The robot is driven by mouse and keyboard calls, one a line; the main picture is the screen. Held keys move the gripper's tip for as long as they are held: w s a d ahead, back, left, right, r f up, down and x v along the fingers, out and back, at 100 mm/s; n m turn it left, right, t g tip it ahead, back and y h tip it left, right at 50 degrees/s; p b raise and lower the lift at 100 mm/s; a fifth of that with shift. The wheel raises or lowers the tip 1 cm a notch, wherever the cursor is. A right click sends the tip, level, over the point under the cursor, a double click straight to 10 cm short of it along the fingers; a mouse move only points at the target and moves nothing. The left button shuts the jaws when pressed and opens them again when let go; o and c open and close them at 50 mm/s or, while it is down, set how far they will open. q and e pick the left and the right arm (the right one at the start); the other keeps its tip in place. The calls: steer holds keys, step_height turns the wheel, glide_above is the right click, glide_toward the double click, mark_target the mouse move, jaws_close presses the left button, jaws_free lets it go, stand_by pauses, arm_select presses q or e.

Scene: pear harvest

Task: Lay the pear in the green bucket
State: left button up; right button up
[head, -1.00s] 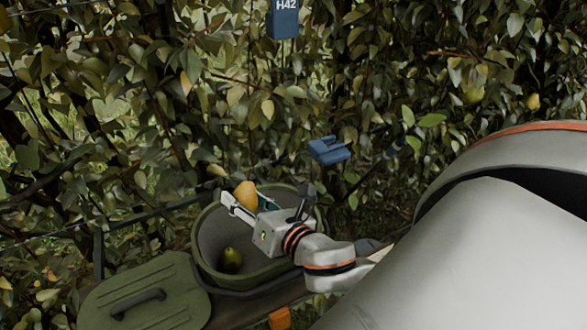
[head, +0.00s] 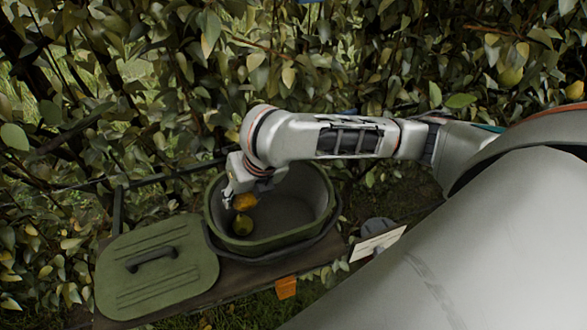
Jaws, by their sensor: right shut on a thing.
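The green bucket (head: 318,203) stands open at the lower centre of the head view. My right gripper (head: 236,197) reaches down over the bucket's left side and is shut on a yellow-orange pear (head: 245,202). That pear is inside the bucket's outline, partly covered by the fingers. A greener pear (head: 242,224) lies in the bucket just below it in the picture. I cannot tell whether the two pears touch. My left gripper is not in view.
A green lid (head: 196,272) with a dark handle lies left of the bucket. An orange piece (head: 286,287) is on the front edge of the shelf. A white card (head: 377,243) is to the right. Leafy branches fill the back, with pears (head: 510,77) hanging at the upper right.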

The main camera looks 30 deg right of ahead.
steer(key=s+d+r+g+h, duration=0.1)
steer(key=s+d+r+g, duration=0.15)
steer(key=d, duration=0.25)
steer(key=s+d+r+g+h, duration=0.1)
steer(key=s+d+r+g, duration=0.15)
steer(key=d, duration=0.35)
steer(key=shift+w+a+f+b, duration=0.15)
steer(key=shift+f+b, duration=0.75)
steer(key=shift+f, duration=3.55)
steer(key=shift+w+a+f+b, duration=0.1)
steer(key=shift+f+b, duration=0.8)
steer(key=shift+f, duration=3.55)
step_height(320, 180, down, 2)
steer(key=shift+b, duration=0.3)
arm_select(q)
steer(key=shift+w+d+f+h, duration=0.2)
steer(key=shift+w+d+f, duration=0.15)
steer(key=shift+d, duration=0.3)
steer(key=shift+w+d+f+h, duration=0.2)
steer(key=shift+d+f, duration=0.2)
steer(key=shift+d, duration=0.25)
arm_select(e)
steer(key=shift+f, duration=0.6)
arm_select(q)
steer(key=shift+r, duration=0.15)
arm_select(e)
steer(key=shift+f, duration=0.4)
